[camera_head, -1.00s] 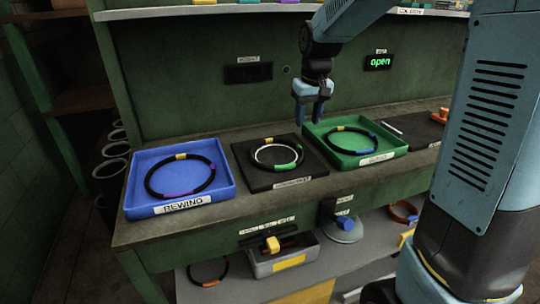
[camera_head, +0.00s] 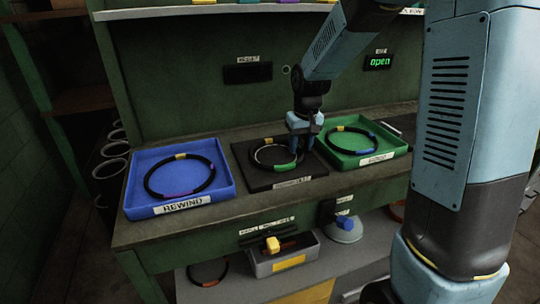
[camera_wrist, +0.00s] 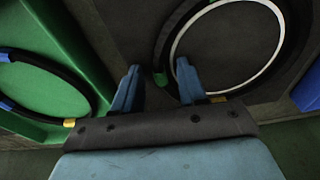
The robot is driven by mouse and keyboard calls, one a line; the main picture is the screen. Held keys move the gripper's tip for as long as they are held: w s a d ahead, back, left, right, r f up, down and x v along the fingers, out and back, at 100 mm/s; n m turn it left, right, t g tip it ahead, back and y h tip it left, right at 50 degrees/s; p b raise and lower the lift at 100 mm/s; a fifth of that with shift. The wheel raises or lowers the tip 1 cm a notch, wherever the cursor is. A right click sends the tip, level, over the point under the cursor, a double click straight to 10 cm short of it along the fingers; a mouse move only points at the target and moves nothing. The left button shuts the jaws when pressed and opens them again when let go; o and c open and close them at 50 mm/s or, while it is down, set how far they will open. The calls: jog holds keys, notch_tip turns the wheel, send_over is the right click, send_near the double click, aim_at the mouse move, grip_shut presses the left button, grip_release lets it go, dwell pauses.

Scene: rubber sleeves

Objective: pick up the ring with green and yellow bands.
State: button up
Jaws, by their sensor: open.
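The ring with green and yellow bands (camera_head: 253,153) lies flat on the black square mat (camera_head: 301,177) between the two trays. A thin white circle lies just inside it. In the wrist view the ring (camera_wrist: 166,38) is at upper right, with its green band (camera_wrist: 160,80) showing in the space between my fingers and its yellow band (camera_wrist: 217,99) partly behind my gripper body. My gripper (camera_head: 300,147) is open and empty, above the right side of the ring; it also shows in the wrist view (camera_wrist: 159,67). I cannot tell its exact height above the ring.
A blue tray (camera_head: 226,189) at left holds a ring with yellow and purple bands. A green tray (camera_head: 398,152) at right holds a ring with yellow and blue bands. Its wall stands close to the right of my gripper. A shelf below holds a grey box (camera_head: 262,266).

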grip_shut()
dwell(0.3)
jog(key=shift+r, duration=0.1)
